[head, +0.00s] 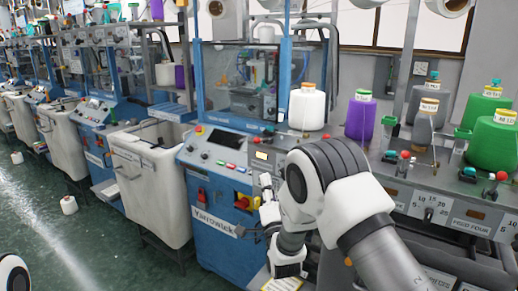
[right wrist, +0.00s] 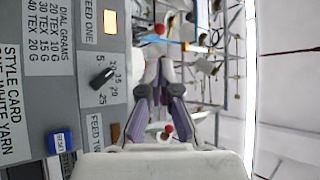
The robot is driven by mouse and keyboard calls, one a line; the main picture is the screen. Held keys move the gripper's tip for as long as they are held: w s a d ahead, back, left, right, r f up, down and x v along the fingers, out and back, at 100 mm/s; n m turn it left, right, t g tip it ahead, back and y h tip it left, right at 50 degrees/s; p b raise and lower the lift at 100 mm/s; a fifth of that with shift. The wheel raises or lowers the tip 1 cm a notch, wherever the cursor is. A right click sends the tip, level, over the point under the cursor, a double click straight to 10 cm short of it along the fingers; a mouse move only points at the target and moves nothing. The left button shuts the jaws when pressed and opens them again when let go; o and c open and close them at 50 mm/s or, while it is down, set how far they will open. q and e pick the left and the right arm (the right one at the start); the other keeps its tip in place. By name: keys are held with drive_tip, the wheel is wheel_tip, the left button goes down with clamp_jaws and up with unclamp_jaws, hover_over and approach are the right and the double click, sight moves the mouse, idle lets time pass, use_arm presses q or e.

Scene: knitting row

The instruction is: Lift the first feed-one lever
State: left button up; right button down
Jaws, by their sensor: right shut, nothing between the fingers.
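In the right wrist view the FEED ONE label (right wrist: 88,22) sits on the grey panel beside a lit amber lamp (right wrist: 110,21). A red-knobbed lever (right wrist: 160,29) stands level with that label, just beyond the tips of my right gripper (right wrist: 160,66). The fingers are shut with nothing between them and appear apart from the knob. In the head view my right gripper (head: 267,190) is in front of the blue machine's panel, partly hidden by my own arm. That arm also hides the feed-one lever there. My left gripper is not in view.
White (head: 307,108), purple (head: 360,118) and green (head: 492,140) yarn cones stand on the machine top. A white bin (head: 150,185) stands left of the blue machine.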

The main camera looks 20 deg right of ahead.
sight(258, 142)
drive_tip(key=p+x, duration=0.4)
drive_tip(key=x, duration=0.6)
drive_tip(key=shift+w+r, duration=0.1)
drive_tip(key=shift+r, duration=0.1)
drive_tip(key=shift+w+d, duration=0.1)
drive_tip(key=shift+w, duration=0.3)
drive_tip(key=shift+r+m+g, duration=0.3)
drive_tip(key=shift+r+m, duration=0.05)
drive_tip(key=shift+m, duration=0.05)
